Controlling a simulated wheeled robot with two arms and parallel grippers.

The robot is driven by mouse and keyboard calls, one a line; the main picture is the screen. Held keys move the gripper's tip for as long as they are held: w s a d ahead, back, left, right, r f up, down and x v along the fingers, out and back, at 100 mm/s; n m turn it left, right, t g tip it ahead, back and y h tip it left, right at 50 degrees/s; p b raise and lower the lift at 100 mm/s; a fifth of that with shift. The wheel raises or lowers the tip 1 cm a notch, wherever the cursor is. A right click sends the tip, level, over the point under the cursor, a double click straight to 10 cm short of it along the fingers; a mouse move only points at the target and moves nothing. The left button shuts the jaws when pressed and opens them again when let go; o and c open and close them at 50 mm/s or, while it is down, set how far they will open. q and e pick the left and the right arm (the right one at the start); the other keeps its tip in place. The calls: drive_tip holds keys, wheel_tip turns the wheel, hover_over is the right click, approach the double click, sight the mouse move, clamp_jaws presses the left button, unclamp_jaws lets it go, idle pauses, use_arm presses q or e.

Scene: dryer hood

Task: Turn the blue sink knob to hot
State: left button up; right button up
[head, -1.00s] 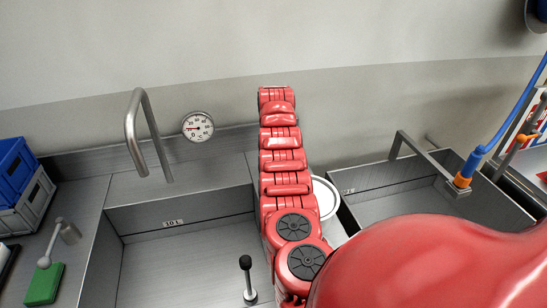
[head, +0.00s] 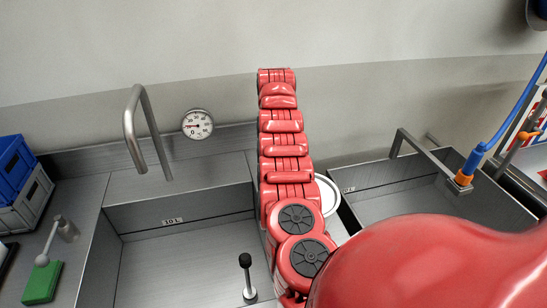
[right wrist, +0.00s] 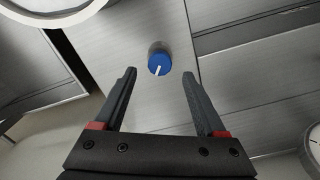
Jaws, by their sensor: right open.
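The blue sink knob (right wrist: 159,62) shows in the right wrist view, on a flat grey metal surface, with a white pointer line on its face. My right gripper (right wrist: 158,75) is open, its two dark fingers spread to either side below the knob in the picture. The knob lies between the lines of the fingertips and a little beyond them, with no finger seen touching it. In the head view the knob is hidden behind my red right arm. My left gripper is not in view.
A left sink basin (head: 190,262) with a bent metal spout (head: 135,125) and a round temperature gauge (head: 197,124) stands left of my arm. A right basin (head: 400,205) has a blue hose (head: 497,135). A round white-rimmed thing (head: 328,195) is partly behind my arm.

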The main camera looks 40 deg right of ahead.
wheel_tip(320, 180, up, 14)
drive_tip(key=p, duration=0.7)
drive_tip(key=shift+f, duration=0.15)
wheel_tip(320, 180, down, 17)
drive_tip(key=m+p, duration=0.1)
drive_tip(key=m, duration=0.8)
drive_tip(key=m+p, duration=0.2)
drive_tip(key=m, duration=0.7)
drive_tip(key=shift+s+r, duration=0.1)
drive_tip(key=shift+r, duration=0.1)
drive_tip(key=shift+a+f, duration=0.1)
drive_tip(key=shift+f, duration=0.35)
